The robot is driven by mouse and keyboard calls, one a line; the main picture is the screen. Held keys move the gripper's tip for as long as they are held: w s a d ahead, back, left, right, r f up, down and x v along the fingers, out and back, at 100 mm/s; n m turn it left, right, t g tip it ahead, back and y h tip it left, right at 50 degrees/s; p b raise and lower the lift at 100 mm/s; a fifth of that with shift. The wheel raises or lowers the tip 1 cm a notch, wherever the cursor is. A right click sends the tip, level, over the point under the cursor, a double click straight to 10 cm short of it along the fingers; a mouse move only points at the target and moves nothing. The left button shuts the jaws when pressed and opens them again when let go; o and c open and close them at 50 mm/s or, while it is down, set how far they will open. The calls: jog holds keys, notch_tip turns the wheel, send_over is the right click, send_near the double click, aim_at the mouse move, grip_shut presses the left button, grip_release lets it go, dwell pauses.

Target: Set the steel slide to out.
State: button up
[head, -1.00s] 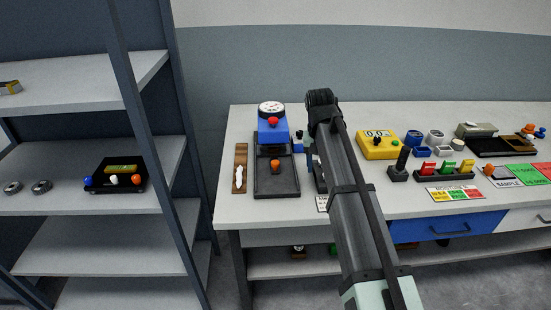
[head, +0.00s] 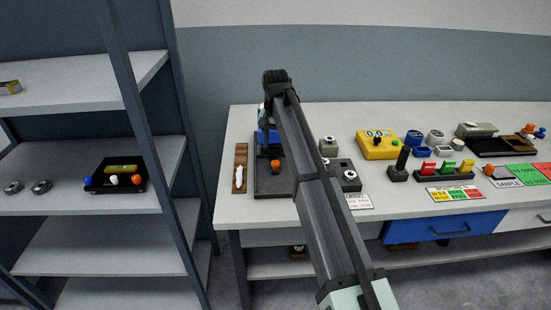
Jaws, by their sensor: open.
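I cannot pick out the steel slide for certain. A blue press-like device (head: 268,137) stands at the table's left end, mostly hidden behind my arm. A black tray (head: 268,182) with an orange knob (head: 275,165) lies in front of it. A dark box with a round light knob (head: 350,174) and a grey block (head: 328,147) stand just right of my arm. My arm reaches over the table, its wrist above the blue device. My gripper's fingers are hidden behind the arm.
A wooden strip with a white piece (head: 240,170) lies left of the tray. A yellow meter (head: 378,144), a black joystick (head: 401,163) and coloured levers (head: 445,171) stand to the right. A shelf rack (head: 150,190) rises at the left. Bare tabletop (head: 315,112) shows at the back.

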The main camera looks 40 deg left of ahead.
aim_at(276, 161)
notch_tip(276, 161, down, 7)
jog(key=shift+r, duration=0.1)
dwell(0.3)
jog(key=shift+c, duration=0.3)
grip_shut()
dwell(0.3)
